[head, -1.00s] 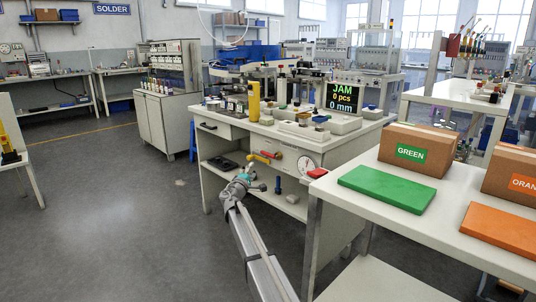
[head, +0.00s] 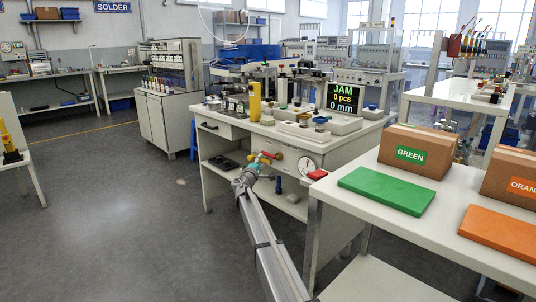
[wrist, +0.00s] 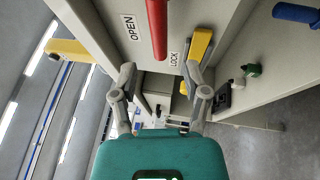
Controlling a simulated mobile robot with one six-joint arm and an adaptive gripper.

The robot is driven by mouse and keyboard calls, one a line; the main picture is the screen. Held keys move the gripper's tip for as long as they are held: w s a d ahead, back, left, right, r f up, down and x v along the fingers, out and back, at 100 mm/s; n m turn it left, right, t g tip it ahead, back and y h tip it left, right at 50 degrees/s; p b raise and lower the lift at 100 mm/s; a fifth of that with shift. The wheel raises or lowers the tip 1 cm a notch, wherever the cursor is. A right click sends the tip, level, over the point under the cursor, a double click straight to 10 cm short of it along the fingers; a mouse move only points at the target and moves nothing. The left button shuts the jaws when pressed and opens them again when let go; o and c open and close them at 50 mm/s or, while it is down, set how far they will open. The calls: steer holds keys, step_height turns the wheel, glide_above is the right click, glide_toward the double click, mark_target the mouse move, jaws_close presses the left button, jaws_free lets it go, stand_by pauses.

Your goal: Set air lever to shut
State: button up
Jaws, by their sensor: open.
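In the head view the red part (head: 276,155) and yellow part (head: 252,156) sit at the bench front. My gripper (wrist: 160,82) is open around empty space, close to this spot. No contact can be made out.
The bench (head: 230,131) carries a display reading JAM (head: 344,99). A round gauge (head: 306,165) is to the right. Floor at left (head: 110,220) is clear.

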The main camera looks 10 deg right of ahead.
mark_target(266, 154)
steer(key=shift+p+x, duration=0.5)
steer(key=shift+x, duration=2.7)
jaws_close()
